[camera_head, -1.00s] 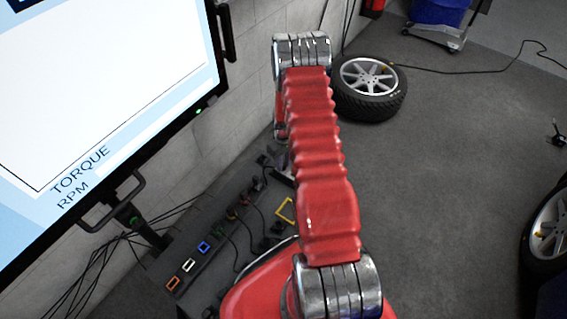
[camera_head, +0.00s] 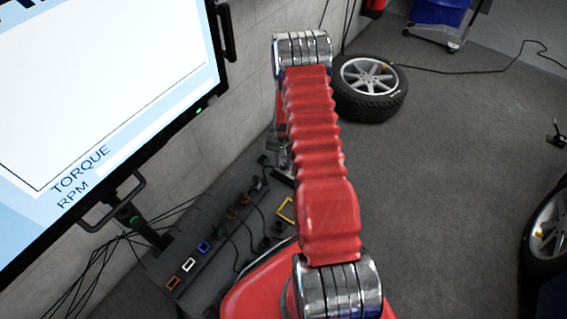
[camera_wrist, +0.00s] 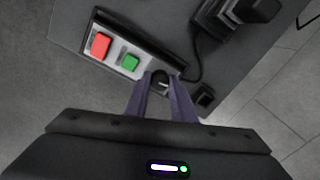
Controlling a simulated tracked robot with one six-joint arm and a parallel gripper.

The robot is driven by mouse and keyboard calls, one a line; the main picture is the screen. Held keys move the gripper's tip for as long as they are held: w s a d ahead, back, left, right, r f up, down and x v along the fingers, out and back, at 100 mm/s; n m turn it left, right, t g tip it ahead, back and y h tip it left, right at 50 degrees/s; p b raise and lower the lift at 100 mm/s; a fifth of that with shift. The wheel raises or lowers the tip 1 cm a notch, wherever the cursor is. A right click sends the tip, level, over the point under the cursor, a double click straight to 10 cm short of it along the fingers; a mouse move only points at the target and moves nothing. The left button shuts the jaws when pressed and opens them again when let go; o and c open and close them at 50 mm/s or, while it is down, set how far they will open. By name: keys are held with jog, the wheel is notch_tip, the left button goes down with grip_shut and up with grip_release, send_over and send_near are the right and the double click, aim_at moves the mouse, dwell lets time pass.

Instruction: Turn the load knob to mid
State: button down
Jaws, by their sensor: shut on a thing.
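The load knob (camera_wrist: 161,77) is a small dark round knob with a light mark on it, at the end of a pale control strip in the wrist view. My gripper (camera_wrist: 160,84) has its two purple fingers on either side of the knob and is shut on it. The fingers hide part of the knob, so its setting cannot be read. A red button (camera_wrist: 101,45) and a green button (camera_wrist: 130,62) sit in a row to the left of the knob. In the head view my arm hides the knob.
A dark socket (camera_wrist: 204,97) lies close right of the fingers, with a black plug and cable (camera_wrist: 222,38) above it. In the head view, a large screen (camera_head: 110,90) stands at left, cables trail below it, and a wheel (camera_head: 369,88) lies on the floor.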

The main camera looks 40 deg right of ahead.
aim_at(284, 165)
jog(key=m, duration=0.6)
jog(key=shift+a, duration=0.1)
dwell(0.3)
jog(key=c, duration=1.5)
grip_release()
notch_tip(284, 165, up, 14)
jog(key=shift+s+f, duration=0.15)
